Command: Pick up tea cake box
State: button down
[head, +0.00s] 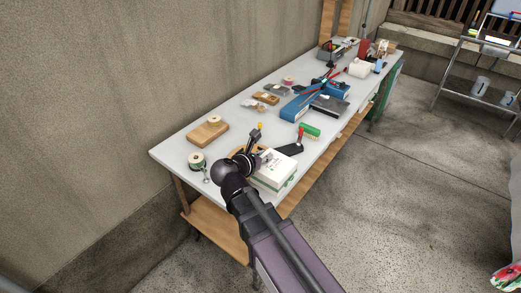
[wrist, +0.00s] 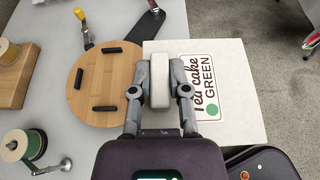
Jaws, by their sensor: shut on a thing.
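The tea cake box (head: 275,172) is white with a green stripe on its side and stands near the front edge of the table. In the wrist view its pale lid (wrist: 238,75) reads "Tea cake GREEN" and has a green dot. My gripper (wrist: 160,82) is over the left part of the box, its two fingers shut on a pale grip-like block. The block seems to belong to the box, though the fingers hide where they join. In the head view my gripper (head: 262,160) is at the box's left side, and my arm hides part of it.
A round wooden board (wrist: 104,85) with black bars lies left of the box, near a dark flat tool (wrist: 146,25). A spool (head: 197,161) and a wooden block (head: 208,134) stand further left. A green roll (head: 310,131) and blue boxes (head: 297,108) lie beyond.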

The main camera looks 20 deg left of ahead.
jog(key=shift+s+d, duration=0.1)
dwell(0.7)
notch_tip(320, 180, up, 6)
jog(key=p, duration=0.6)
jog(key=shift+r, duration=0.1)
dwell(0.3)
